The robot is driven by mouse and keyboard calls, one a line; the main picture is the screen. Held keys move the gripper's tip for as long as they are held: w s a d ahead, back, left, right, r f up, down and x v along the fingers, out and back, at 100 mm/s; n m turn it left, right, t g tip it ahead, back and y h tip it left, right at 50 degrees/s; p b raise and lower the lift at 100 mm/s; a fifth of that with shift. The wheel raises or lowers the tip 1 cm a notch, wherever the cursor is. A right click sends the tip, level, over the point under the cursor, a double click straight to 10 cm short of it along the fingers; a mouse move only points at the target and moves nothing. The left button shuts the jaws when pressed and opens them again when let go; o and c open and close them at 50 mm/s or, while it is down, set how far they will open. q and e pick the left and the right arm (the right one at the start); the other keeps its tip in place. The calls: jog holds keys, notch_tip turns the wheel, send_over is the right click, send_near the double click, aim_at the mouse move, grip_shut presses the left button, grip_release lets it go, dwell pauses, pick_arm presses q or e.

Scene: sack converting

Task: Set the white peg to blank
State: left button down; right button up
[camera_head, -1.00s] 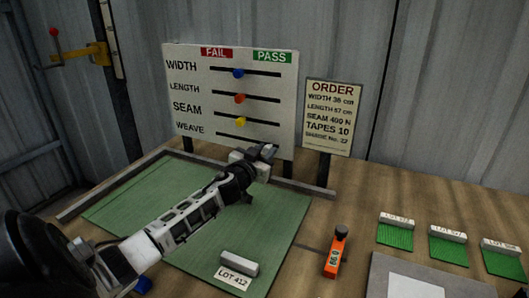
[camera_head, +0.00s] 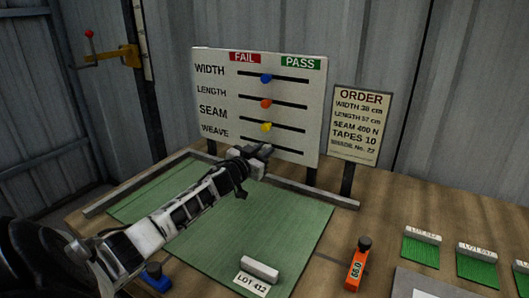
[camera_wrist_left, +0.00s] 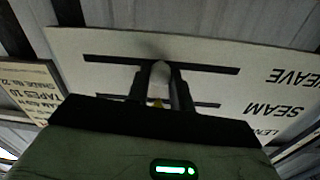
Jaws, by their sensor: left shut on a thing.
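The sign board (camera_head: 225,75) stands upright at the back of the table. It has FAIL and PASS labels and rows WIDTH, LENGTH, SEAM and WEAVE. My gripper hides the peg in the head view. My right gripper is not in view.
Blue (camera_head: 265,78), red-orange (camera_head: 266,103) and yellow (camera_head: 266,127) pegs sit in the upper slots. An order card (camera_head: 357,125) stands to the right. A green mat (camera_head: 290,225) carries a LOT 412 block (camera_head: 260,270). An orange device (camera_head: 357,265) stands nearby.

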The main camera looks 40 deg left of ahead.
pick_arm(q)
jog(key=c, duration=1.2)
grip_release()
jog(key=shift+s, duration=0.1)
jog(key=s+d, duration=0.2)
jog(key=s, duration=1.3)
jog(key=shift+s+d, duration=0.3)
jog(key=shift+d, duration=0.1)
